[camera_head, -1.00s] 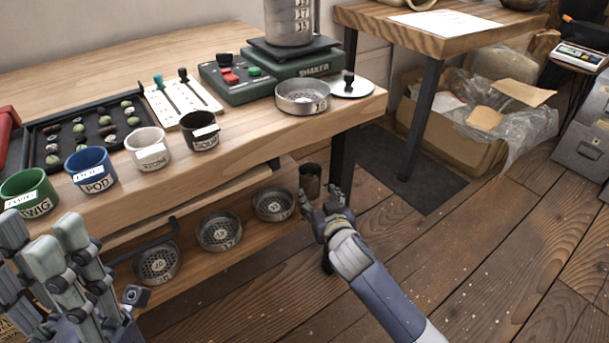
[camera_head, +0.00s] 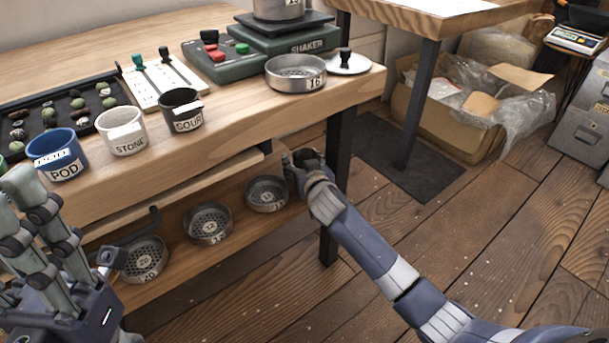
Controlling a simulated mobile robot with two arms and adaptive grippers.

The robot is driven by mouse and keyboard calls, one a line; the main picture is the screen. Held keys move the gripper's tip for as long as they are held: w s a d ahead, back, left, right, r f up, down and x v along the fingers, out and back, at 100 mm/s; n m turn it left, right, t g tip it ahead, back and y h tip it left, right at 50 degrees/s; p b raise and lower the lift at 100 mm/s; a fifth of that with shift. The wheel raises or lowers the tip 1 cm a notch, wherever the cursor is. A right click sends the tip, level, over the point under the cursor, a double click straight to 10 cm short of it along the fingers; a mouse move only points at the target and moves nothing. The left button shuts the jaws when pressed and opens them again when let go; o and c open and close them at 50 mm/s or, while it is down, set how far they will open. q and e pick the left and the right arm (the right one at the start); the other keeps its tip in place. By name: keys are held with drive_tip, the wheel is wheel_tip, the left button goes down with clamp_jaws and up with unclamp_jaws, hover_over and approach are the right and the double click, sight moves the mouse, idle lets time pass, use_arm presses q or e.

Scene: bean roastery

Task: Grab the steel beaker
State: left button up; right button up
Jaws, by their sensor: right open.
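The steel beaker (camera_head: 309,156) seems to be the dark, rounded metal shape at the right end of the lower shelf. Most of it is hidden by my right gripper. My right gripper (camera_head: 294,165) is open, with its fingers at the beaker; I cannot tell whether they touch it or stand around it. My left gripper (camera_head: 25,195) is at the lower left, in front of the bench, with its fingers apart and nothing seen between them.
Several sieves, one of them a perforated pan (camera_head: 266,194), rest on the lower shelf beside the beaker. Labelled cups (camera_head: 122,132) and a green shaker (camera_head: 290,42) are on the bench top. Open floor lies at right.

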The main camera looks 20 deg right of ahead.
drive_tip(key=shift+w+f, duration=0.1)
drive_tip(key=shift+w, duration=0.45)
drive_tip(key=c, duration=1)
